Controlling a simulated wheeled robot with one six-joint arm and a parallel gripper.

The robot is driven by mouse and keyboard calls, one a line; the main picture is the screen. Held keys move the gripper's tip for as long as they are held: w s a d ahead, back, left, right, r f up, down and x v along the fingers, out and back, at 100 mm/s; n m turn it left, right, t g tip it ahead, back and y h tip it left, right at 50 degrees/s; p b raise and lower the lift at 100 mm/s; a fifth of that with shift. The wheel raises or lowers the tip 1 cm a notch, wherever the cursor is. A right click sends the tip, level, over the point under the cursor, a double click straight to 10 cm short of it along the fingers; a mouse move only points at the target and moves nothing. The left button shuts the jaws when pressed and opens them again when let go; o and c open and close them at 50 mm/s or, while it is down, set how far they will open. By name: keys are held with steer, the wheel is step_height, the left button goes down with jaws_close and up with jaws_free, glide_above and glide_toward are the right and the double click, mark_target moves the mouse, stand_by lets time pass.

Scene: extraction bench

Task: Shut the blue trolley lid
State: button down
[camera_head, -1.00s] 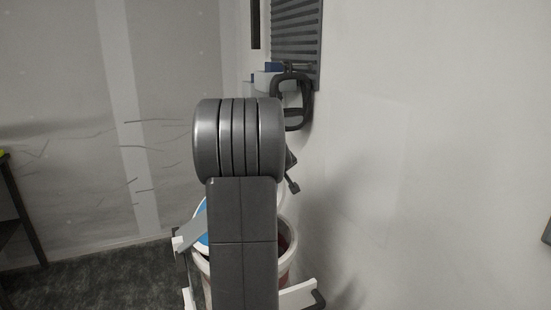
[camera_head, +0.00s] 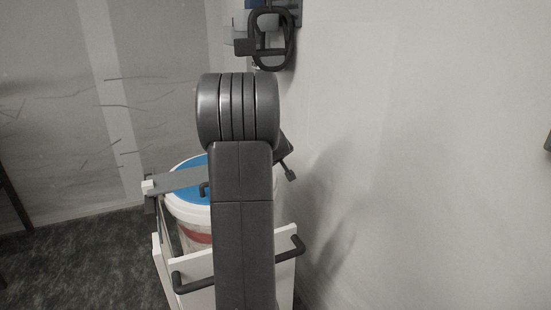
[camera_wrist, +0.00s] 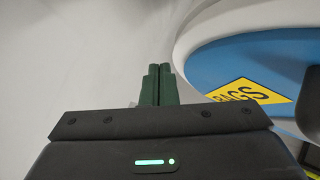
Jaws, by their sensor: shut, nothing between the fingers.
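The blue lid (camera_head: 186,169) with a broad white rim lies over the white bin (camera_head: 187,237) on the trolley. My arm covers its right part, so I cannot tell whether it is fully seated. My gripper (camera_wrist: 158,72) has dark green fingers, shut and empty, to the left of the lid's white rim in that picture. I see no clear contact. The head view hides the fingers behind my arm.
The white trolley frame (camera_head: 202,301) has a dark handle (camera_head: 192,284) at the front. A grey bar (camera_head: 178,181) crosses the lid's left side. A pale wall stands close on the right, with a dark looped fixture (camera_head: 289,45) above. Dark floor (camera_head: 80,260) is free at left.

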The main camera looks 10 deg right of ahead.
step_height(320, 180, down, 4)
steer(key=shift+d+r+b, duration=0.15)
steer(key=shift+b, duration=1.05)
steer(key=shift+s+f, duration=0.1)
steer(key=shift+f, duration=0.1)
steer(key=shift+r, duration=0.1)
steer(key=s+d+r+p, duration=0.1)
steer(key=s+r+p, duration=0.1)
steer(key=r, duration=0.4)
steer(key=s+d+r+p, duration=0.1)
steer(key=s+r+p, duration=0.1)
steer(key=s+r, duration=0.2)
steer(key=shift+s+r, duration=0.3)
steer(key=shift+r, duration=0.55)
